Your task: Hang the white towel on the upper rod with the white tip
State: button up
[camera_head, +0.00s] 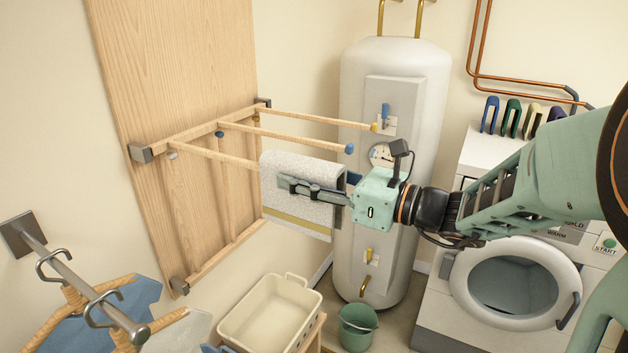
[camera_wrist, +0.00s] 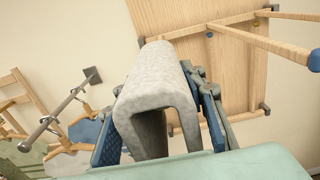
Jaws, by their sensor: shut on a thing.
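The white towel (camera_head: 290,208), speckled with a yellow band near its lower edge, is folded over into an upside-down U. My gripper (camera_head: 287,182) is shut on it, one finger on each outer side, as the wrist view shows around the towel (camera_wrist: 157,78). The near upper rod (camera_head: 215,156), with a white mark at its base (camera_head: 172,155), runs from the wooden rack to the towel's left edge. Its front end and tip are hidden by the towel. I cannot tell whether the rod lies inside the fold.
Beside it are a blue-tipped rod (camera_head: 290,135) and a yellow-tipped rod (camera_head: 315,118). A white tank (camera_head: 392,75) stands behind. Below are a cream basket (camera_head: 232,325) and a green bucket (camera_head: 357,330). A wall rail (camera_head: 85,285) with hangers is at lower left; a washer (camera_head: 440,322) is at right.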

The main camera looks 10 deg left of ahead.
aim_at(271, 175)
jog(key=shift+b+x, duration=0.4)
jog(key=shift+x, duration=3)
jog(key=shift+a+f, duration=0.15)
jog(key=shift+a, duration=0.05)
jog(key=shift+d+f+b, duration=0.1)
jog(key=shift+f+b, duration=0.5)
jog(key=o, duration=1.3)
jog(key=shift+o, duration=0.2)
